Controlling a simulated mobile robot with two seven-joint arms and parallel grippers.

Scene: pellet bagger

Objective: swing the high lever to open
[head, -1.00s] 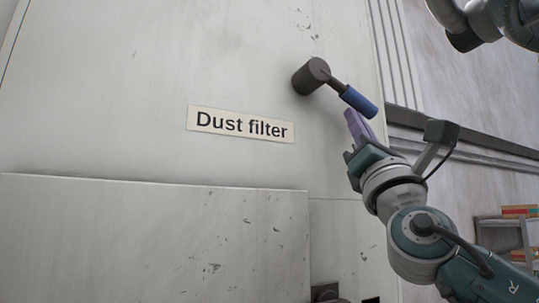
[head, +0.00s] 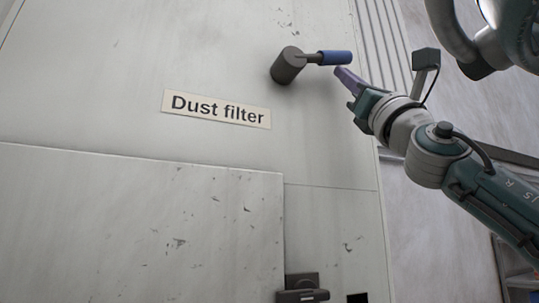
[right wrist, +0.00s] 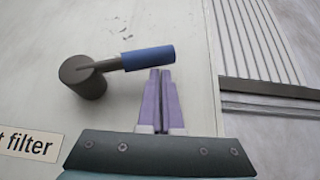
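The high lever has a dark grey round hub (head: 288,66) on the pale panel above the "Dust filter" label (head: 217,108). Its blue grip (head: 336,57) points right, nearly level in the head view. In the right wrist view the blue grip (right wrist: 148,59) tilts slightly up to the right. My right gripper (head: 340,72) has its purple fingers together, with their tips right at the underside of the grip. In the right wrist view the closed fingertips (right wrist: 159,71) meet the grip's lower edge, not around it; exact contact is hard to tell. My left gripper is not in view.
A raised panel (head: 135,225) covers the lower left of the machine. A dark latch (head: 301,288) sits at its lower right corner. Ribbed strips (head: 382,45) run beyond the machine's right edge. The panel face around the lever is clear.

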